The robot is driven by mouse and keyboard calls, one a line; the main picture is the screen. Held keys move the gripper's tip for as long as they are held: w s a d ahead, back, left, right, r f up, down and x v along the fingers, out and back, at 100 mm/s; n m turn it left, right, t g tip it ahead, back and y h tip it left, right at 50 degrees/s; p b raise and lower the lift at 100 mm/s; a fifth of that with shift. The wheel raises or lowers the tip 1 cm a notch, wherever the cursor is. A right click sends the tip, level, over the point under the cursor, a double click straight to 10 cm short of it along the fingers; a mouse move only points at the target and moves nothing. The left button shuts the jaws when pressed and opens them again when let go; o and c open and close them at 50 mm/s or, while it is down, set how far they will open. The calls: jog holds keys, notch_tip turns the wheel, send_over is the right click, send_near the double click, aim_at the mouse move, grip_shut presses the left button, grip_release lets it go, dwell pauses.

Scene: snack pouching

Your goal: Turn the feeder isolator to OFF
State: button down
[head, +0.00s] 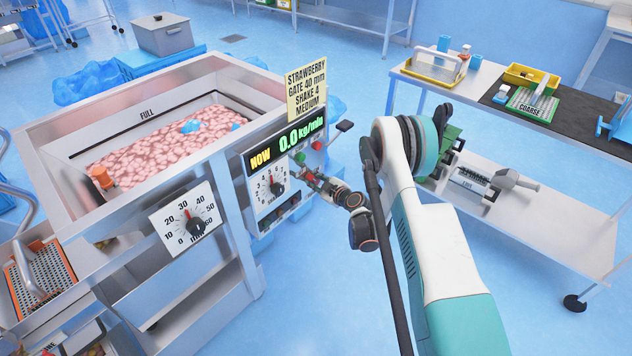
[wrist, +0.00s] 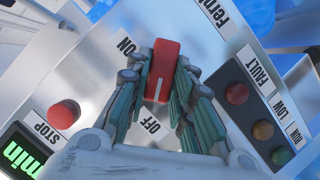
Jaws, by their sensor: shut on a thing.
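The red feeder isolator handle (wrist: 162,70) sits on the grey control panel in the wrist view. My gripper (wrist: 160,62) has its jointed fingers shut on the handle, one on each side. The white line on the handle points down toward the OFF label (wrist: 152,125); the ON label (wrist: 127,47) is to the upper left. In the head view my gripper (head: 307,177) is at the right side of the feeder's panel, and the fingers largely cover the handle there.
A red STOP button (wrist: 64,114) is left of the handle. A lamp column (wrist: 263,130) marked FAULT, LOW, RUN is to the right. The display (head: 288,145) reads 0.0 kg/min. A numbered dial (head: 277,187) is just left of my gripper. A steel cart (head: 560,190) stands right.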

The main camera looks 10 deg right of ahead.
jog(key=c, duration=1.4)
grip_release()
jog(key=m, duration=0.1)
jog(key=m+g+y, duration=0.1)
jog(key=m, duration=0.1)
jog(key=shift+w+d+r+g, duration=0.15)
jog(key=shift+d+g, duration=0.1)
jog(key=shift+g, duration=0.05)
jog(key=shift+w+d+m+g+y, duration=0.1)
jog(key=shift+m+g+y, duration=0.3)
jog(key=shift+m+y, duration=0.45)
jog(key=shift+d+m, duration=0.1)
jog(key=shift+m, duration=0.35)
jog(key=s+d+r+m+g+y+p, duration=0.1)
jog(key=s+d+r+p, duration=0.3)
jog(key=s+d, duration=0.4)
jog(key=shift+s+d+r+m+y, duration=0.4)
jog(key=shift+d+m, duration=0.3)
jog(key=shift+m, duration=0.2)
